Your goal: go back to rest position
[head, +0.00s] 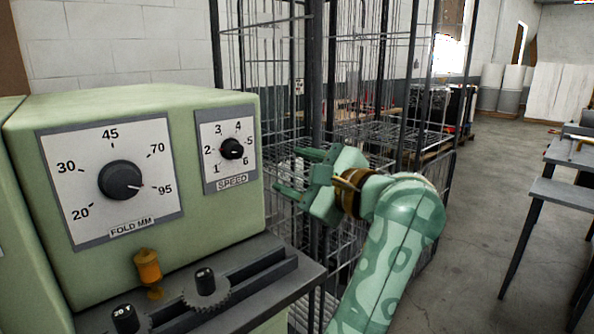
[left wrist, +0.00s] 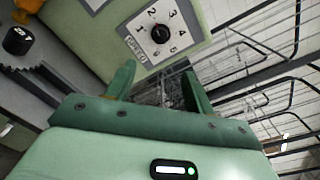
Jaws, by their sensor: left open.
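My left gripper (head: 287,172) is green and sits in the middle of the head view, pointing left. Its two fingers are apart and nothing is between them. It is just right of the green machine (head: 180,104) and its small speed dial (head: 232,149); I see no contact with the dial. In the left wrist view the open fingers (left wrist: 158,74) show, with the speed dial (left wrist: 160,34) beyond them. My right gripper is not in view.
The machine also carries a large fold dial (head: 120,181), an orange knob (head: 148,267) and a grey ledge with dark knobs (head: 205,286). A wire cage (head: 385,100) stands close behind my gripper. Tables (head: 560,195) stand at the right. Open floor lies between cage and tables.

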